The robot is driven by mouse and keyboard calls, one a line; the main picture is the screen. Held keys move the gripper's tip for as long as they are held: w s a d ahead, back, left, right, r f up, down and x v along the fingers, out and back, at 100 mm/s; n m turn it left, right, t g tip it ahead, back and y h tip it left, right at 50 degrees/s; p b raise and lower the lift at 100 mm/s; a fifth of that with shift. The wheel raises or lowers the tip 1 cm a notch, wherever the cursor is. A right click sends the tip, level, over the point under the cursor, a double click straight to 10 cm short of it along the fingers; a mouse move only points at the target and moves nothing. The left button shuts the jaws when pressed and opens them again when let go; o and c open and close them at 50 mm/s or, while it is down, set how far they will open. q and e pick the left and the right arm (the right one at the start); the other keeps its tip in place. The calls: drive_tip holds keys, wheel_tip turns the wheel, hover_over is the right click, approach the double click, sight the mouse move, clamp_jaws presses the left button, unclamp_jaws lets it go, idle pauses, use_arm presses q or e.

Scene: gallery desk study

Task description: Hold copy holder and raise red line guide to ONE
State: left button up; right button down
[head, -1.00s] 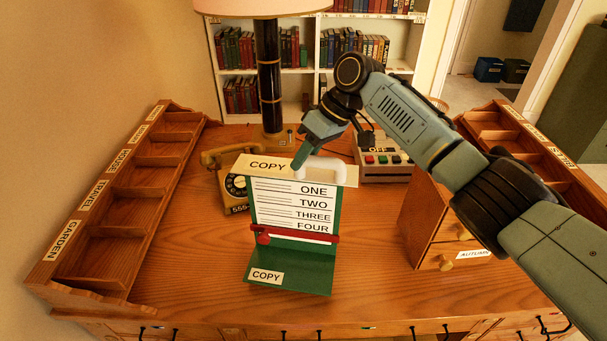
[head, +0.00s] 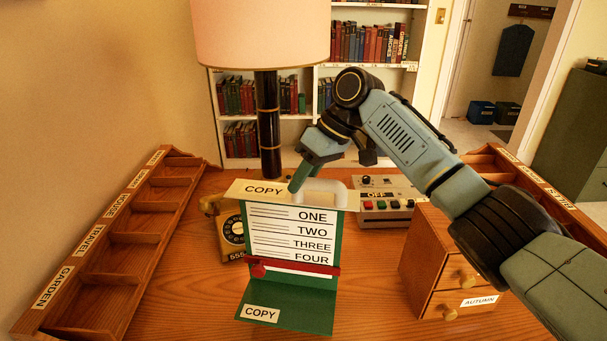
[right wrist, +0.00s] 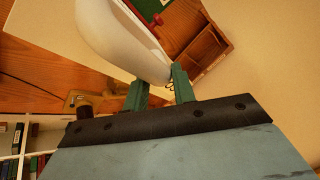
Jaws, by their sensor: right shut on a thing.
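The green copy holder (head: 262,293) stands on the desk in the head view, with a cream top strip marked COPY and a white sheet reading ONE, TWO, THREE, FOUR. The red line guide (head: 300,268) lies across the sheet just below FOUR, with a red knob at its left end. My right gripper (head: 297,183) is at the top of the holder, shut on its white handle (head: 325,190). The right wrist view shows the white handle (right wrist: 125,40) at the green fingers (right wrist: 158,88), with part of the red guide beyond. My left gripper is not in view.
A yellow telephone (head: 229,232) stands behind the holder at left, and a lamp (head: 267,120) behind it. A button box (head: 385,203) is behind right. A small drawer unit (head: 435,265) stands at right, a sorting rack (head: 108,235) at left. Desk in front is clear.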

sight(305, 212)
drive_tip(key=shift+w+d+f+b, duration=0.1)
drive_tip(key=shift+w+f+b, duration=0.15)
drive_tip(key=shift+f, duration=1.85)
drive_tip(key=shift+w+f+b, duration=0.1)
drive_tip(key=shift+w+f, duration=0.1)
drive_tip(key=shift+f, duration=2.05)
drive_tip(key=c, duration=1.4)
unclamp_jaws()
drive_tip(key=c, duration=0.7)
drive_tip(key=shift+o, duration=0.2)
drive_tip(key=shift+f, duration=0.1)
